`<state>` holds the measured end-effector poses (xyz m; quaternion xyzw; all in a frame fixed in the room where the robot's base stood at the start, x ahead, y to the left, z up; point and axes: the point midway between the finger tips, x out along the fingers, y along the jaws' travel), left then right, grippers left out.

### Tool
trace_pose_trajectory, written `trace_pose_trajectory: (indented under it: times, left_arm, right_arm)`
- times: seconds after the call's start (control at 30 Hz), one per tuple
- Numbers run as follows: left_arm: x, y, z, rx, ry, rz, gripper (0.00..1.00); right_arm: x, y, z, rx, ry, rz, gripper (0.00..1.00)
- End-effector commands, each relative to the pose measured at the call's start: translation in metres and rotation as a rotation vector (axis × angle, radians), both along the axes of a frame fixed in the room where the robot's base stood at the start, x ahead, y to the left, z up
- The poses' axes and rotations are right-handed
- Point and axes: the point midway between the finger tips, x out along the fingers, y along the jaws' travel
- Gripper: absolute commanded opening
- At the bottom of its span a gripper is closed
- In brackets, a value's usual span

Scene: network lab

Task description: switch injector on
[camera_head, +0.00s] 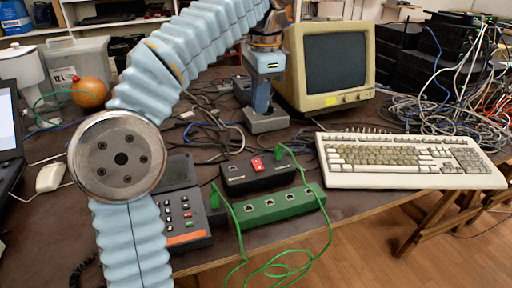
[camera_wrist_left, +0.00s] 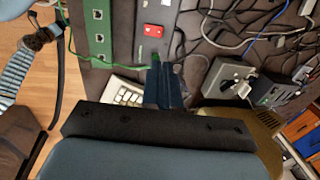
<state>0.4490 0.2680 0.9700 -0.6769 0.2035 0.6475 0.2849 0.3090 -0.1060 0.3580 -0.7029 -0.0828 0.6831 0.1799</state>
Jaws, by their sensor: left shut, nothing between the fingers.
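The injector (camera_head: 236,181) is a black box on the table, behind the green port box, with a red switch (camera_head: 257,165) on its top. In the left wrist view the injector (camera_wrist_left: 150,47) lies beyond the fingertips, with its red switch (camera_wrist_left: 153,30) in plain sight. The switch's on or off position is too small to tell. My left gripper (camera_head: 262,112) is shut and empty, pointing down behind the injector, apart from the switch. Its shut fingers (camera_wrist_left: 163,66) also show in the left wrist view. My right gripper is not in view.
A green port box (camera_head: 275,207) with green cables stands in front of the injector. A desk phone (camera_head: 180,212) is to its left, a keyboard (camera_head: 400,160) to its right. A monitor (camera_head: 325,65) and a grey device (camera_head: 268,122) stand behind. Loose cables cover the table behind.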

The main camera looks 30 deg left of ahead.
Motion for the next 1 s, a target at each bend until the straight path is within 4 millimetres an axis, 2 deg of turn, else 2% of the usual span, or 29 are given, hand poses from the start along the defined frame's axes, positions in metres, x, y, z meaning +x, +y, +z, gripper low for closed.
trace_pose_trajectory:
  times: [0.17, 0.27, 0.5, 0.7, 0.83, 1.0]
  left_arm:
    - [0.0, 0.001, -0.008, 0.001, 0.002, 0.0, 0.0]
    - [0.001, 0.003, -0.022, 0.001, 0.003, 0.001, 0.0]
    - [0.005, 0.007, -0.076, 0.0, 0.004, 0.0, 0.0]
    - [0.008, 0.011, -0.113, 0.0, 0.001, 0.001, 0.0]
    - [0.009, 0.012, -0.129, 0.0, 0.003, 0.0, 0.0]
    - [0.01, 0.013, -0.138, -0.001, 0.002, 0.001, 0.0]
  right_arm:
    - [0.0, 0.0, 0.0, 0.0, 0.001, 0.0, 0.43]
    - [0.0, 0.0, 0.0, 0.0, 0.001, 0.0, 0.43]
    - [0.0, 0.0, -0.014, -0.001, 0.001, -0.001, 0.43]
    - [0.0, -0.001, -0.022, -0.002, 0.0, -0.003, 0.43]
    - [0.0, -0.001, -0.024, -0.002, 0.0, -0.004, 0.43]
    - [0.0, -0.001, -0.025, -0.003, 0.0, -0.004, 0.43]
